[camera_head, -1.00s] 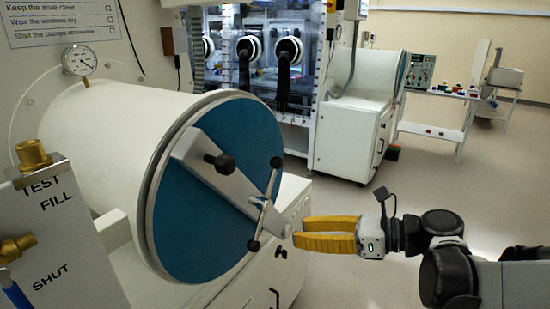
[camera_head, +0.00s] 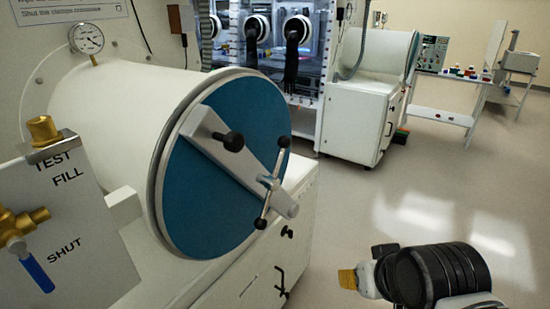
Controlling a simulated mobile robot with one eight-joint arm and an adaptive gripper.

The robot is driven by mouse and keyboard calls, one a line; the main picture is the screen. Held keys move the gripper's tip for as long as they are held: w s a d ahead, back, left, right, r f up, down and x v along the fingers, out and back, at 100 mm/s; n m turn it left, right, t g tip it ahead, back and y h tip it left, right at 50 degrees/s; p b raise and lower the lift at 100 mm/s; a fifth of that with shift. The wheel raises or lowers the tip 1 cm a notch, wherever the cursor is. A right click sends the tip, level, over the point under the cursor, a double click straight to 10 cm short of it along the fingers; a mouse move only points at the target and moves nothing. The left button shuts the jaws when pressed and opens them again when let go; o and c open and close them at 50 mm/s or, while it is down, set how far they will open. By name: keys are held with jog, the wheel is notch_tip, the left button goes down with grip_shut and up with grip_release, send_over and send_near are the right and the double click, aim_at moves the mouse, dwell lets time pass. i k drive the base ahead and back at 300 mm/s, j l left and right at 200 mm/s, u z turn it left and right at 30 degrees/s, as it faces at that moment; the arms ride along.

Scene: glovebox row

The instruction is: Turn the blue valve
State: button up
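The blue valve is a blue lever handle (camera_head: 37,274) on a brass valve body (camera_head: 20,226), at the lower left on a grey panel (camera_head: 80,240) marked TEST, FILL and SHUT. The handle slants down to the right, below and left of the word SHUT. My gripper (camera_head: 347,279) is at the lower right, far from the valve. Only a short piece of its yellow fingers shows, so its opening cannot be seen. Nothing is seen in it.
A white cylindrical chamber (camera_head: 130,110) with a round blue door (camera_head: 205,225) and a clamp bar (camera_head: 232,158) stands between the valve and my gripper. A pressure gauge (camera_head: 88,39) sits above it. Open floor (camera_head: 420,200) lies at the right.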

aim_at(17, 245)
jog(key=u, duration=0.45)
jog(key=i+l+u, duration=0.1)
jog(key=u, duration=0.85)
jog(key=l+u, duration=0.15)
jog(key=u, duration=0.3)
jog(key=l+u, duration=0.1)
jog(key=u, duration=0.4)
jog(key=l+u, duration=0.1)
jog(key=u, duration=0.35)
jog(key=l+u, duration=0.1)
jog(key=u, duration=0.35)
jog(key=l+u, duration=0.1)
jog(key=u, duration=0.4)
jog(key=z, duration=0.4)
jog(key=l+z, duration=0.15)
jog(key=z, duration=0.3)
jog(key=k+l+z, duration=0.1)
jog(key=z, duration=0.3)
jog(key=l+z, duration=0.1)
jog(key=z, duration=0.75)
jog(key=l+z, duration=0.15)
jog(key=z, duration=0.25)
jog(key=u, duration=1.55)
